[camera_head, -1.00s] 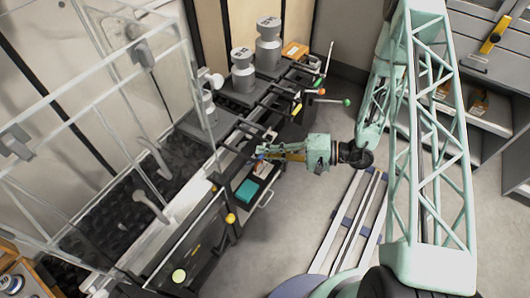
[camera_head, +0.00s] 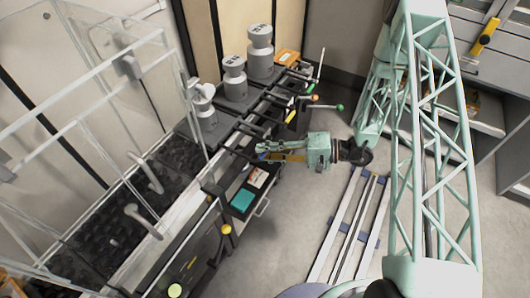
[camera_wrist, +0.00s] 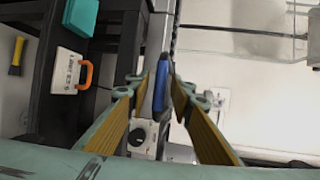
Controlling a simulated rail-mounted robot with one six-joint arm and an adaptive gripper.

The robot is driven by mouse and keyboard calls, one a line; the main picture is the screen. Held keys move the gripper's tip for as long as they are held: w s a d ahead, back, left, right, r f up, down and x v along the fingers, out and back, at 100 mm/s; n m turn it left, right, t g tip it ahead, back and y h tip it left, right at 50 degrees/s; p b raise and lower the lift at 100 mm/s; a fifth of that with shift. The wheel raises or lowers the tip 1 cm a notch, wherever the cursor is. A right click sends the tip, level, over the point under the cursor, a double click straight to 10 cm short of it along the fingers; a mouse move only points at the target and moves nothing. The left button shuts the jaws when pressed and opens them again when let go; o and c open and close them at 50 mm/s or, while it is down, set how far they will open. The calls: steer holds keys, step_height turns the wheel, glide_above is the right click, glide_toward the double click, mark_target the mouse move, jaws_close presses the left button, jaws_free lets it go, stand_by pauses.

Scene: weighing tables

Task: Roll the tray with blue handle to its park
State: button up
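My gripper (camera_head: 262,152) reaches left to the front edge of the weighing table in the head view. In the wrist view, its two orange-padded fingers (camera_wrist: 160,88) stand either side of an upright blue handle (camera_wrist: 160,90). Gaps show beside the handle, the narrower one on the right, so the fingers look open around it. Grey trays carrying metal weights stand along the table: one at the far end (camera_head: 262,40), one in the middle (camera_head: 235,78) and a nearer one (camera_head: 205,115). Which tray the blue handle belongs to cannot be told.
Levers with a green knob (camera_head: 339,107), an orange knob (camera_head: 314,97) and a yellow knob (camera_head: 227,229) stick out from the table. A clear enclosure (camera_head: 90,120) stands left. Floor to the right is partly free.

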steer(key=shift+d, duration=0.1)
steer(key=v, duration=1.1)
steer(key=shift+d, duration=0.35)
stand_by(0.4)
steer(key=shift+s, duration=0.15)
steer(key=shift+r, duration=0.15)
stand_by(0.3)
